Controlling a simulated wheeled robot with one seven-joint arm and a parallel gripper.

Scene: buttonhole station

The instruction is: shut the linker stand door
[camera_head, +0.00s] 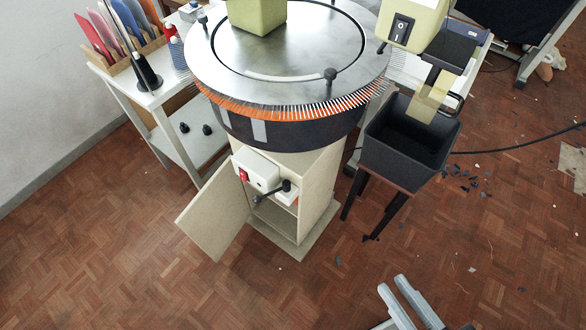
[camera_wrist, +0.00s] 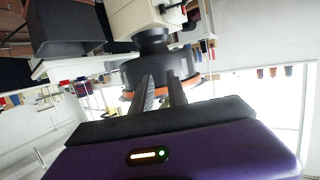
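The linker stand (camera_head: 318,190) is a cream cabinet under a round metal dial ringed with orange-based needles. Its door (camera_head: 216,216) is a cream panel swung out to the left, well away from the opening. The cabinet interior (camera_head: 275,215) shows partly behind the door and under the control box. My gripper (camera_head: 393,283) is at the lower right in the head view, in front of the stand and far from the door. Its two fingers are apart with nothing between them. They also show in the wrist view (camera_wrist: 160,84), where the door cannot be made out.
A black bin (camera_head: 411,135) on a dark-legged stool stands right of the cabinet. A white control box (camera_head: 258,172) with a red switch and black lever juts above the opening. A white side table (camera_head: 150,95) stands left. The parquet floor (camera_head: 120,270) in front is mostly clear.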

